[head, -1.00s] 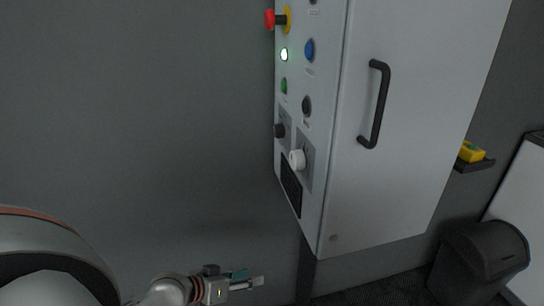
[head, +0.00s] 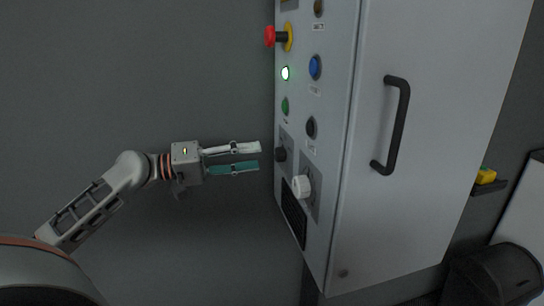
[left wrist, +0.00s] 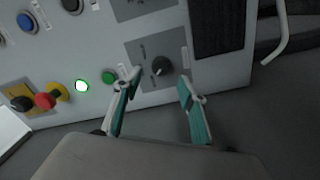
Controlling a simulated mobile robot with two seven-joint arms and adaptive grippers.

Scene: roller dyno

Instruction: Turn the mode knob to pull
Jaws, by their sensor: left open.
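The control panel is the narrow side of a grey cabinet. A black knob (head: 280,154) sits on a grey plate low on it, and a white knob (head: 301,186) sits on another plate beside it. The labels are too small to read, so I cannot tell which is the mode knob. My left gripper (head: 257,157) is open and empty, pointing at the panel just left of the black knob. In the left wrist view the black knob (left wrist: 161,66) lies ahead, between and beyond the fingertips (left wrist: 160,80), apart from them. My right gripper is not in view.
A red emergency button (head: 270,37), a lit white-green lamp (head: 285,73), a green button (head: 285,105) and a blue button (head: 315,67) sit above the knobs. A dark grille (head: 294,218) is below. The cabinet door handle (head: 402,125) sticks out at right. Space left of the panel is free.

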